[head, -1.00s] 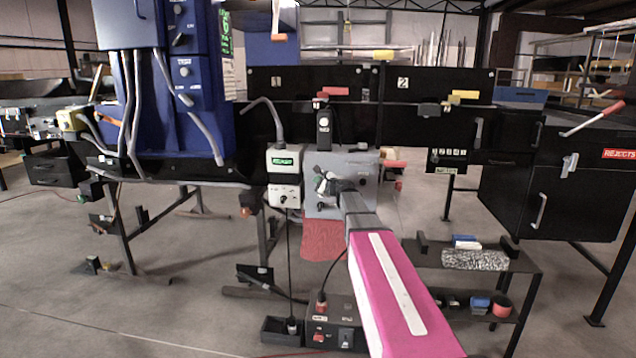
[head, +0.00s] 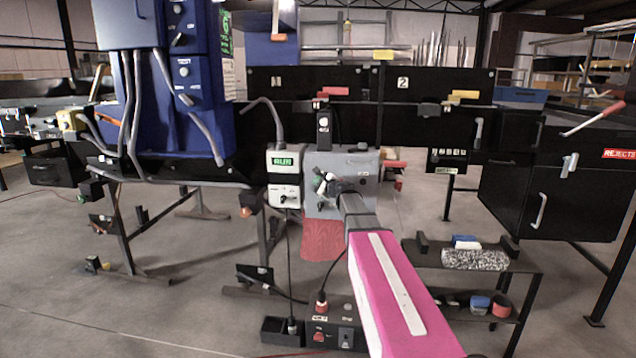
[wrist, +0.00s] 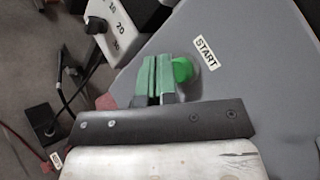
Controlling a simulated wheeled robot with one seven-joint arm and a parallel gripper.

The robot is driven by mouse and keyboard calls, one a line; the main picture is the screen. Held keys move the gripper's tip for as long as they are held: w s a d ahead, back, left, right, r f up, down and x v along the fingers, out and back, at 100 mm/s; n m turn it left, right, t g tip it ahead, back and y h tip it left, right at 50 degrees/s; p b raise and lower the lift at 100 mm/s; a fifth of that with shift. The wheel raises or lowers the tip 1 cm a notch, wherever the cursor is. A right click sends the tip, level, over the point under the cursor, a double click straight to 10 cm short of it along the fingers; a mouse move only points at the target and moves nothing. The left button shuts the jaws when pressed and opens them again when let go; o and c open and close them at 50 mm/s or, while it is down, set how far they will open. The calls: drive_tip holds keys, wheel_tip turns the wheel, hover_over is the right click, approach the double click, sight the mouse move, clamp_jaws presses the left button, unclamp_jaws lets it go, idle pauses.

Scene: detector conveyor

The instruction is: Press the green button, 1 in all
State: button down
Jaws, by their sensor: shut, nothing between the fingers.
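The green button (wrist: 183,70) is round and sits on a sloping grey panel (wrist: 255,75), beside a white START label (wrist: 206,52) in the wrist view. My gripper (wrist: 158,62) is shut and empty, its green finger pads together. Its fingertips are just left of the button in that view, very close to it; I cannot tell whether they touch. In the head view my gripper (head: 326,184) is at the front of the grey box (head: 357,163). There my arm and gripper hide part of the box front, and the button is hard to separate from the green pads.
A white box with a green display (head: 283,161) and a dial is left of the grey box. A red cloth-like piece (head: 323,240) hangs below. The black conveyor frame (head: 310,85) runs behind, and a low shelf (head: 530,265) stands at right.

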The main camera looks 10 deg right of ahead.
drive_tip(key=shift+s+a, duration=0.1)
drive_tip(key=shift+s, duration=0.1)
drive_tip(key=s, duration=0.1)
drive_tip(key=s+a, duration=0.1)
drive_tip(key=s, duration=0.2)
drive_tip(key=shift+s+a, duration=0.25)
drive_tip(key=shift+s, duration=0.1)
idle(0.7)
drive_tip(key=s+a+f+n+g+h, duration=0.1)
drive_tip(key=s+a+f+n+g, duration=0.25)
drive_tip(key=s+f+n, duration=0.4)
drive_tip(key=s+a+f+n+g, duration=0.2)
drive_tip(key=s+f+n+g, duration=0.25)
drive_tip(key=s+f, duration=0.5)
drive_tip(key=s+d+f+n+g+h, duration=0.3)
drive_tip(key=s+f, duration=0.3)
drive_tip(key=s, duration=0.3)
drive_tip(key=s+d+f+n+g+h, duration=0.3)
drive_tip(key=s+f+n+g+h, duration=0.1)
drive_tip(key=s, duration=0.5)
wheel_tip(320, 180, down, 3)
drive_tip(key=shift+r+n, duration=0.1)
drive_tip(key=shift+n, duration=0.7)
